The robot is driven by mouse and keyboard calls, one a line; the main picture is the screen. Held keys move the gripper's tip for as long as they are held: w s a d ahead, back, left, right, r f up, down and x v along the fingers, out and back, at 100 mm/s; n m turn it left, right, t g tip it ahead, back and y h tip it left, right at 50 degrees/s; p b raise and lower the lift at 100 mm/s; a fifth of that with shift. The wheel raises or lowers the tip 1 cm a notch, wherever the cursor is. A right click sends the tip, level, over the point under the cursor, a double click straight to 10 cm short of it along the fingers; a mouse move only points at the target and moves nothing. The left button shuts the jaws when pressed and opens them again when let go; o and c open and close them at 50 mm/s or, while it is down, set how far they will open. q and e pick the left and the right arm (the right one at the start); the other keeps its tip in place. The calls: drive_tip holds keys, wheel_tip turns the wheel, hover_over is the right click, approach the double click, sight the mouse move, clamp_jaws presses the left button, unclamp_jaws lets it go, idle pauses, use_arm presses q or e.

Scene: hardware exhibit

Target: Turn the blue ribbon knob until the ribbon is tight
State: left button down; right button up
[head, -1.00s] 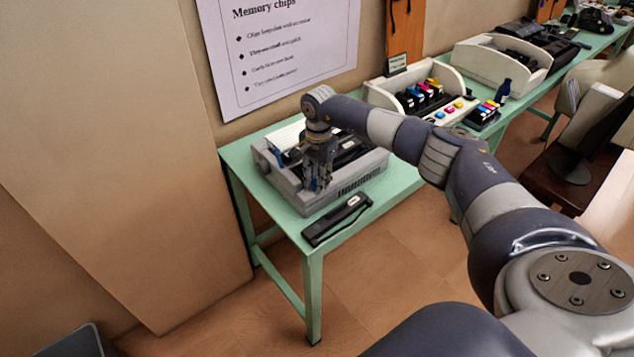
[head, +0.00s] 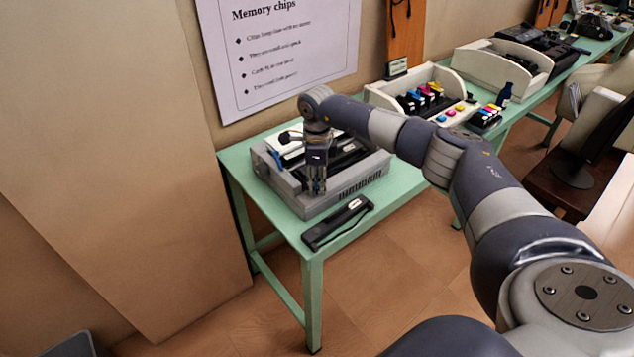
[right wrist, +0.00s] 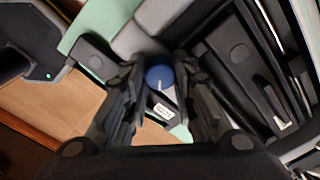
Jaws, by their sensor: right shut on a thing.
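The blue ribbon knob (right wrist: 159,77) shows in the right wrist view as a round cap with a white line on it. My right gripper (right wrist: 160,67) is shut on it, one finger on each side. In the head view my right gripper (head: 317,188) points down at the front of the grey printer (head: 350,191), and the knob is hidden there. The ribbon's tightness cannot be made out. My left gripper is in neither view.
The printer stands on a green table (head: 262,208). A black bar with a white label (head: 338,223) lies at the table's front edge. A cream tray with ink cartridges (head: 455,84) stands farther right. A wall panel is at the left.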

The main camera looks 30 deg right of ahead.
sight(316, 185)
drive_tip(key=m, duration=0.4)
drive_tip(key=shift+m, duration=2.1)
drive_tip(key=o, duration=0.8)
wheel_tip(316, 185, up, 12)
drive_tip(key=shift+a, duration=0.15)
